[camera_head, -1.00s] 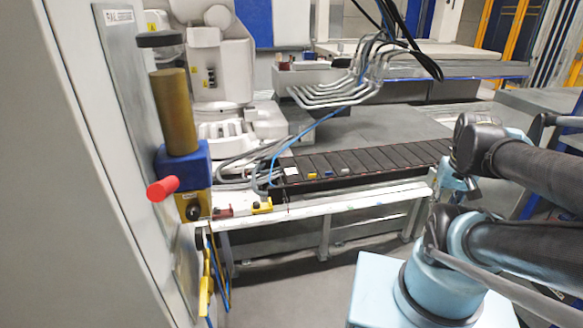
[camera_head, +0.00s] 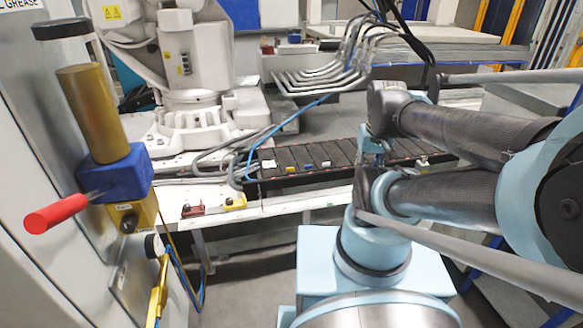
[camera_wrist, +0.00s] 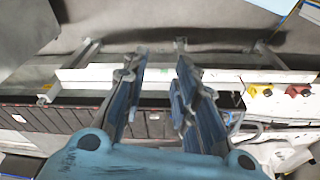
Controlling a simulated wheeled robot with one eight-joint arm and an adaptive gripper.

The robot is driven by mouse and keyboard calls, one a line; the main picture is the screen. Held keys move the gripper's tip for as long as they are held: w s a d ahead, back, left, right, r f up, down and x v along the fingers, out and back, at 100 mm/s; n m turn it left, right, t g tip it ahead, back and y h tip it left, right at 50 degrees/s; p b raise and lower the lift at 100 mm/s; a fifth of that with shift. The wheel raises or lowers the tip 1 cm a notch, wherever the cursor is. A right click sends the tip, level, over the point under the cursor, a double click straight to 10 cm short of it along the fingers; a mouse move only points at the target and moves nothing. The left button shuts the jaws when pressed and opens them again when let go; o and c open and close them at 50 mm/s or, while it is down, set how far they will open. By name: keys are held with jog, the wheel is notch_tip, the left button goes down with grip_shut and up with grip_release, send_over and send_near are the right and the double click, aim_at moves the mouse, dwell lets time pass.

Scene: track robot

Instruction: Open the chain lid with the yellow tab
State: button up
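The black chain (camera_head: 395,150) lies along the white-edged bench in the head view, a row of dark segment lids. The yellow tab (camera_head: 291,169) sits on a lid near its left end. It lies between a white tab (camera_head: 268,163) and a blue tab (camera_head: 308,167); a pale tab (camera_head: 326,163) is further right. The lids look shut. In the wrist view my gripper (camera_wrist: 158,75) has its two fingers apart, with nothing held between them. The chain (camera_wrist: 60,118) runs behind the fingers there, and they hide part of it. I cannot make out the yellow tab in that view.
A yellow block (camera_head: 236,202) and a red block (camera_head: 192,210) sit on the bench front edge. A blue valve body (camera_head: 118,172) with a red handle (camera_head: 55,213) juts from the left cabinet. Grey pipes (camera_head: 335,70) and a white machine (camera_head: 195,70) stand behind the chain.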

jog(key=w+a+r+n, duration=0.4)
jog(key=w+r+n, duration=0.2)
jog(key=w, duration=0.4)
jog(key=n+g, duration=0.2)
jog(key=n, duration=1.3)
send_over(292, 165)
jog(key=s, duration=0.5)
notch_tip(292, 165, down, 16)
notch_tip(292, 165, down, 17)
jog(key=shift+s+r, duration=0.1)
jog(key=shift+r, duration=0.1)
grip_shut()
